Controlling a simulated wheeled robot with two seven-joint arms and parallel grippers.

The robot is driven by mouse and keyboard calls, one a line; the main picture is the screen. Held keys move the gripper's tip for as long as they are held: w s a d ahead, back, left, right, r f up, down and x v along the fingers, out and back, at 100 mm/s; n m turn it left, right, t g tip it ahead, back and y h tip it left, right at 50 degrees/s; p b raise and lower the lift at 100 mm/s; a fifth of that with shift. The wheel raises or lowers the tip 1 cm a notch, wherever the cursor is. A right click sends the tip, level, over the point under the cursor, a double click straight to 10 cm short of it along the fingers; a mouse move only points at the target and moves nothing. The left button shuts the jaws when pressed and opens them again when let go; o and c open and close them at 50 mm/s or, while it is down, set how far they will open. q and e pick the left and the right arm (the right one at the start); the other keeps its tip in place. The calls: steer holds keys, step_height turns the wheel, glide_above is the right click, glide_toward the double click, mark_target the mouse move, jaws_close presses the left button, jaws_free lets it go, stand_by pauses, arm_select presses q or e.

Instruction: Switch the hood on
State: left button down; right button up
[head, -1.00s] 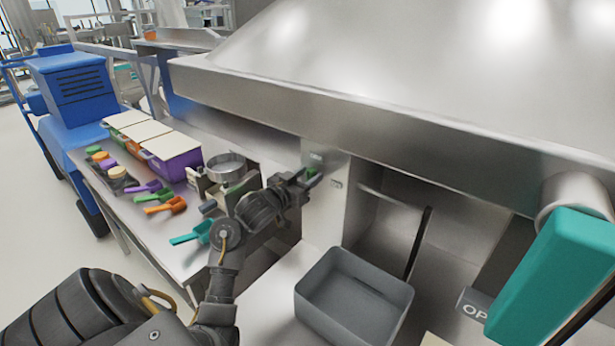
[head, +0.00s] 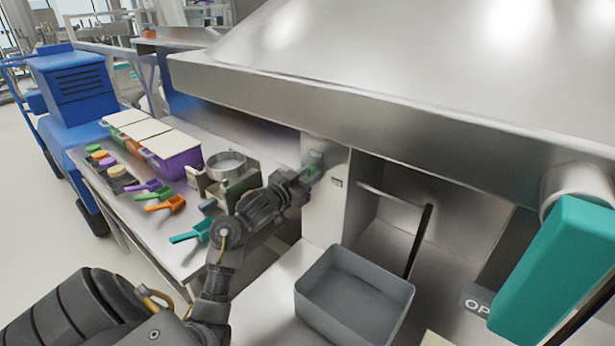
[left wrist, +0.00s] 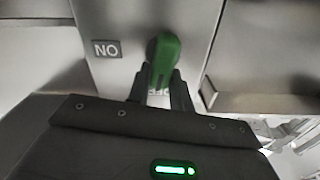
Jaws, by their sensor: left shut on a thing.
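The hood's switch is a green handle (left wrist: 165,57) on a metal panel (head: 325,215) under the hood's left end. It shows small and partly covered in the head view (head: 313,170). In the left wrist view it points down, slightly tilted, toward a label mostly hidden by the fingers. A second label, reading ON upside down (left wrist: 106,49), lies to the left of the handle in that view. My left gripper (head: 303,178) is at the panel, its fingers (left wrist: 161,90) shut on the handle's end. My right gripper is not in view.
The steel hood (head: 400,125) overhangs the panel closely. A grey bin (head: 350,318) stands below to the right. A teal block (head: 555,265) hangs at the far right. Scoops (head: 192,232), a purple container (head: 175,165) and a round pan (head: 228,165) occupy the left table.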

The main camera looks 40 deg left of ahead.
arm_select(q)
steer(key=shift+d+f+m+b, duration=0.3)
steer(key=shift+m+b, duration=1.45)
steer(key=shift+m, duration=0.9)
steer(key=shift+d+f+m+b, duration=0.3)
steer(key=shift+m+b, duration=1.4)
steer(key=shift+m, duration=1)
steer(key=shift+d+f+m+b, duration=0.2)
steer(key=shift+f+m+b, duration=0.2)
steer(key=shift+m+b, duration=1.8)
steer(key=shift+m+p, duration=0.4)
steer(key=shift+m, duration=0.25)
steer(key=c, duration=1.2)
jaws_free()
steer(key=shift+c, duration=0.2)
